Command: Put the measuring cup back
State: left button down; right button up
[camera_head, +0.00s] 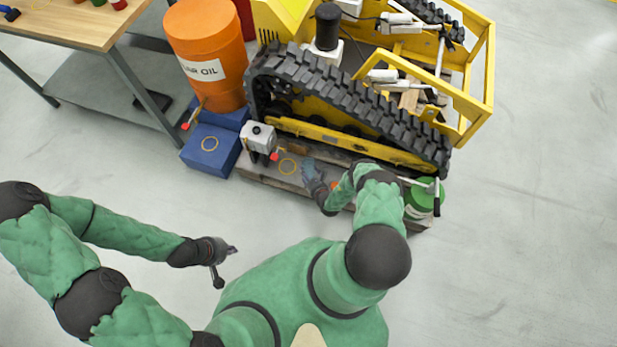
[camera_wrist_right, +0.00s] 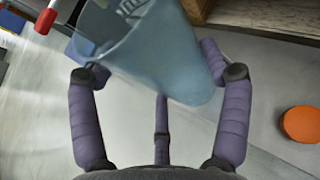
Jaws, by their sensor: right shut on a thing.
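The measuring cup (camera_wrist_right: 165,50) is a translucent blue vessel with markings, held tilted between the fingers of my right gripper (camera_wrist_right: 150,65) in the right wrist view. In the head view the right gripper (camera_head: 319,186) is over the wooden pallet beside the tracked carrier, with the blue-grey cup (camera_head: 309,169) small and partly hidden at its fingers. My left gripper (camera_head: 225,264) is open and empty above bare floor.
The tracked carrier (camera_head: 350,105) stands behind the pallet (camera_head: 262,174). A white canister (camera_head: 258,137) and red-tipped levers are close by. An orange oil drum (camera_head: 207,50) stands behind the blue box (camera_head: 205,160). A green can (camera_head: 418,202) is at right. The front floor is clear.

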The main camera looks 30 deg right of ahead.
aim_at(311, 176)
jog(key=shift+w+d+f+b, duration=0.3)
jog(key=shift+w+d+f, duration=0.1)
jog(key=shift+f, duration=0.15)
jog(key=shift+w+d+f+b, duration=0.25)
jog(key=shift+w+f, duration=0.15)
jog(key=shift+f, duration=0.15)
notch_tip(311, 176, down, 4)
jog(key=shift+w+d+r+b, duration=0.1)
jog(key=shift+w+r+b, duration=0.05)
jog(key=shift+b, duration=1.05)
jog(key=shift+r, duration=0.1)
jog(key=o, duration=1.3)
